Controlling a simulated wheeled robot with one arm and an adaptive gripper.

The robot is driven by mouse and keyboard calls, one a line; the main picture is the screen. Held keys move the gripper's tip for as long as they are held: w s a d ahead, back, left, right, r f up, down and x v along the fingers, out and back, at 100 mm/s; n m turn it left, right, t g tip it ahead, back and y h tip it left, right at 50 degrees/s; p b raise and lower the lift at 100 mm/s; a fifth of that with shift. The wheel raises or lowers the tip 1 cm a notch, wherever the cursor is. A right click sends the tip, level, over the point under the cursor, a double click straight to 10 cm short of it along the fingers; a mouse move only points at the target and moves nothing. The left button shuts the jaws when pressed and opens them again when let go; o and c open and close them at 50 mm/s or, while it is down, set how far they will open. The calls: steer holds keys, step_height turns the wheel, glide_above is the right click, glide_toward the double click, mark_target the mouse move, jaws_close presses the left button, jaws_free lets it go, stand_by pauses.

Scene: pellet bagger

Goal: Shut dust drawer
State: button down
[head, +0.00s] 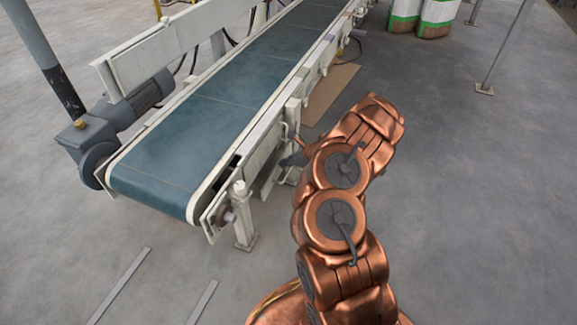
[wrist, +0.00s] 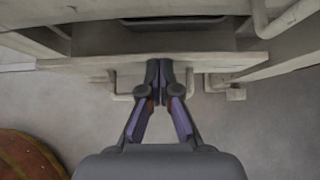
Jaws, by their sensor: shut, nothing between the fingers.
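In the wrist view, my gripper (wrist: 163,70) has its two dark fingers together, with nothing between them. Its tips are at a pale, wide panel (wrist: 95,64) under the conveyor, which looks like the front of the dust drawer. I cannot tell whether the tips touch it. Behind the panel's edge is a shadowed gap, with a dark slot (wrist: 175,22) beyond. How far the drawer stands out is unclear.
The conveyor (head: 205,115) with its blue-green belt runs away up the picture. A conveyor leg (head: 243,220) stands near its front corner. A motor (head: 100,140) sits at its left. White-green sacks (head: 420,18) and a post (head: 505,50) are far right. The right floor is clear.

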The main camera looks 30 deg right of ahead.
steer(key=shift+w+a, duration=0.2)
steer(key=shift+w, duration=0.05)
stand_by(0.3)
